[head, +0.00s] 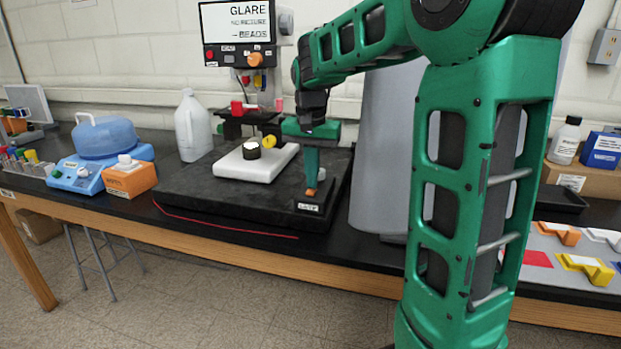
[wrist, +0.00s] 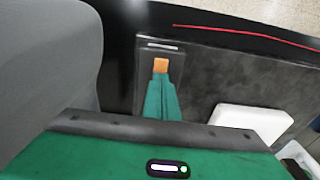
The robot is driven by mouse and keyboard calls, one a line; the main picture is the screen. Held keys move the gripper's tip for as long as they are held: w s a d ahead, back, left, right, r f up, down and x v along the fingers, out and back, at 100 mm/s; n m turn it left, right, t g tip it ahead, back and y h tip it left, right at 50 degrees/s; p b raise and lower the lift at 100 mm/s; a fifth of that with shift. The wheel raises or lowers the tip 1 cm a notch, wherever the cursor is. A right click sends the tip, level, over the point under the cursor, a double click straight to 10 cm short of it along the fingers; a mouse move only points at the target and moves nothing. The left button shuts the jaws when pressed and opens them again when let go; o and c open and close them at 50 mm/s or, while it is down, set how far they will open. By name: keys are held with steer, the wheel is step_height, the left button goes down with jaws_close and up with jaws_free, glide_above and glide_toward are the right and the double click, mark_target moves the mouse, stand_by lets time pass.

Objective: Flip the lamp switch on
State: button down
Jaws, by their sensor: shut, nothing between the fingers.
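The lamp switch (head: 311,192) is an orange rocker on a small dark box with a white label, at the front right of the black slab. It also shows in the wrist view (wrist: 160,65), upper middle, just beyond my fingertips. My green gripper (head: 312,182) points down over the switch, fingers together and empty. Its tips also show in the wrist view (wrist: 161,78), right beside the orange rocker. Whether they touch it I cannot tell, and the fingers hide part of the box.
The black slab (head: 190,190) carries a white block (head: 245,168) with a round dark-sided piece on it. A screen (head: 237,25) behind reads "GLARE". A grey cylinder (head: 385,150) stands close right of my gripper. A red line (head: 220,226) runs along the front.

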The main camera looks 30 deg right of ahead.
steer(key=shift+s+a, duration=0.55)
steer(key=shift+a, duration=0.1)
step_height(320, 180, up, 14)
steer(key=a, duration=0.1)
steer(key=shift+s+a, duration=0.15)
steer(key=shift+s, duration=0.3)
stand_by(0.6)
